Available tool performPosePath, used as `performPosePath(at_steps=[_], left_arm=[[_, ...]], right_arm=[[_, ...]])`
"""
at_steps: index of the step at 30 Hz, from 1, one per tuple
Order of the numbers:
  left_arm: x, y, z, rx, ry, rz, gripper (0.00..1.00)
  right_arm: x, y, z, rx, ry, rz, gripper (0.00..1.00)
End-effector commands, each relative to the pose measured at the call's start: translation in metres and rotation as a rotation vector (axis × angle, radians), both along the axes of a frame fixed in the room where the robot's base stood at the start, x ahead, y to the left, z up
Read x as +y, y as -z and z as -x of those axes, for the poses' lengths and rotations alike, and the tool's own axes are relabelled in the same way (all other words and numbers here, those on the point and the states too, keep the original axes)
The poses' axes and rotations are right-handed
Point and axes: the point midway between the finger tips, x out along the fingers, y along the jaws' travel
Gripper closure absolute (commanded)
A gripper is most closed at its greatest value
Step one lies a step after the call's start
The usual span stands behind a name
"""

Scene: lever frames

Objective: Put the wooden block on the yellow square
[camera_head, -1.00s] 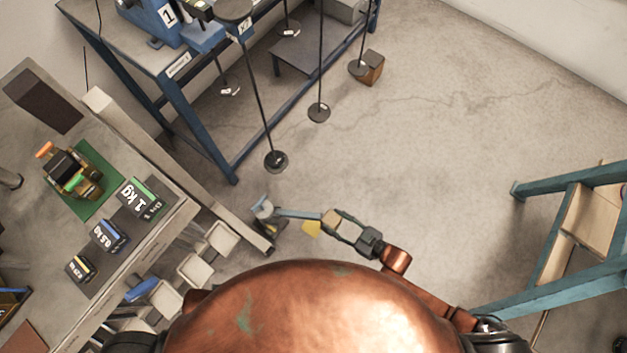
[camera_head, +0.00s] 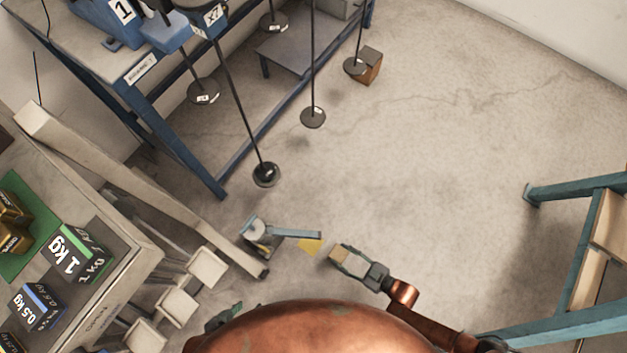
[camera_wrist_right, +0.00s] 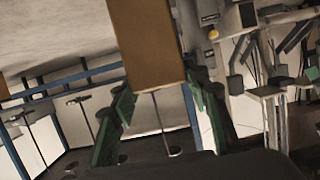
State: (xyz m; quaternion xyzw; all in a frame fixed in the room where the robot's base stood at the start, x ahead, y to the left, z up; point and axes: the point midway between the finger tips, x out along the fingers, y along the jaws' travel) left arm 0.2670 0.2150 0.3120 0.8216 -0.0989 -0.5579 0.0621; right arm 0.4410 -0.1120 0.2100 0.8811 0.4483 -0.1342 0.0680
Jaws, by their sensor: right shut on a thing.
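My right gripper (camera_head: 346,260) is shut on a small tan wooden block (camera_head: 340,253) in the head view. The block's brown face also shows large between the green fingers in the right wrist view (camera_wrist_right: 147,45). My left gripper (camera_head: 222,318) shows only in part at the bottom left, largely hidden by my copper body.
A blue-framed bench (camera_head: 180,150) with hanging dark discs (camera_head: 266,174) stands at the upper left. A brown block (camera_head: 370,68) sits by one disc. A table with weights (camera_head: 80,252) is at the left, a teal frame (camera_head: 560,190) at the right. The middle floor is clear.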

Motion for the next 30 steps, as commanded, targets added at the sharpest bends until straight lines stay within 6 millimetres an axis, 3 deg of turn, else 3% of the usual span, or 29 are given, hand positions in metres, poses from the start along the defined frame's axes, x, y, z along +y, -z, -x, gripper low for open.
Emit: performPosePath(at_steps=[1,3,10,18,30], left_arm=[[-0.006,0.014,-0.004,-0.025,-0.007,0.017,0.60],[-0.012,0.023,-0.012,-0.072,-0.021,0.037,0.60],[-0.006,0.054,-0.019,-0.185,-0.029,0.022,0.60],[0.001,0.073,-0.019,-0.269,-0.024,0.007,0.60],[0.004,0.088,-0.015,-0.346,-0.011,0.003,0.60]], right_arm=[[0.001,0.015,0.001,0.004,-0.001,-0.002,1.00],[0.001,0.026,0.002,0.004,-0.002,-0.002,1.00],[0.002,0.054,0.000,0.002,-0.001,-0.003,1.00],[0.053,0.049,-0.037,-0.001,0.000,-0.007,1.00],[0.090,0.047,-0.064,-0.003,-0.001,-0.006,1.00]])
